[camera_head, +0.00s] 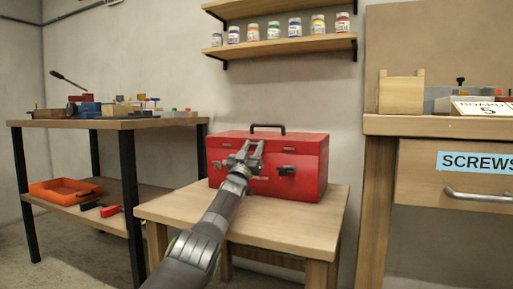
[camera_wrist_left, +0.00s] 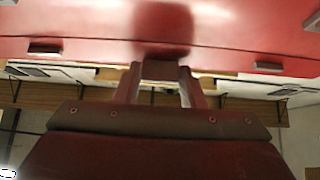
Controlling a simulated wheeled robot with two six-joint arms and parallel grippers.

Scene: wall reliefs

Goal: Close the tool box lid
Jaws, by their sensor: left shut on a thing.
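The red tool box (camera_head: 300,185) stands on a small wooden table (camera_head: 285,225) in the head view. Its lid (camera_head: 300,145), with a black handle on top, lies down over the body; a small gap at the seam cannot be ruled out. A dark latch (camera_head: 287,170) shows on the front right. My left gripper (camera_head: 249,150) is at the lid's front, left of its middle, and hides part of the front. In the left wrist view, the fingers (camera_wrist_left: 160,75) are on either side of a dark reddish piece at the lid edge (camera_wrist_left: 100,50). My right gripper is out of view.
A workbench (camera_head: 110,124) with small tools and an orange tray (camera_head: 65,199) on its lower shelf stands at the left. A wooden cabinet with a SCREWS drawer (camera_head: 470,180) stands close at the right. Shelves with jars (camera_head: 290,48) hang above the box.

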